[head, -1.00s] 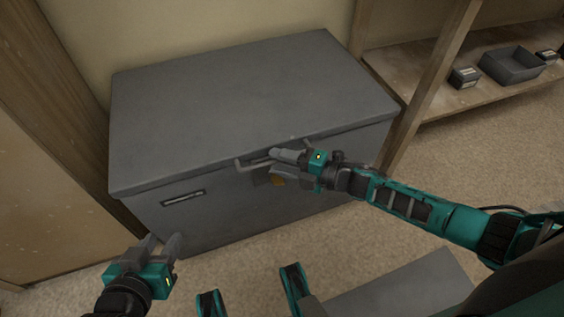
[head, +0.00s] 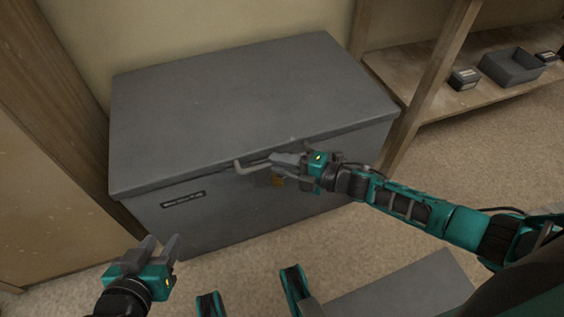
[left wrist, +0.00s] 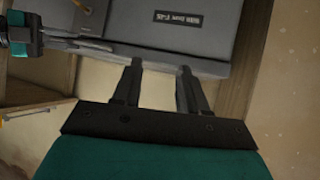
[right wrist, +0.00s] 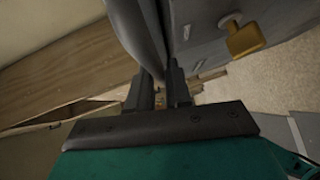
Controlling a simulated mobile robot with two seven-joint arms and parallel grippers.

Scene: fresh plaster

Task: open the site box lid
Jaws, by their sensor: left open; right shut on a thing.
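The grey site box (head: 220,215) stands against the wall, and its flat lid (head: 240,95) lies shut on top. A bar handle (head: 243,167) runs along the lid's front edge. My right gripper (head: 279,158) is at the front edge and shut on this handle, hiding part of it. In the right wrist view the handle (right wrist: 136,40) passes between the fingers (right wrist: 158,90). A yellow padlock-like piece (right wrist: 245,38) hangs on the box front near it. My left gripper (head: 160,245) is open and empty, in front of the box's lower left, apart from it; it also shows in the left wrist view (left wrist: 158,75).
A wooden shelf (head: 440,90) stands at the right with a grey tray (head: 512,66) and small dark boxes (head: 464,79). A wooden panel (head: 50,190) stands close on the left. The floor (head: 480,165) right of the box is bare.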

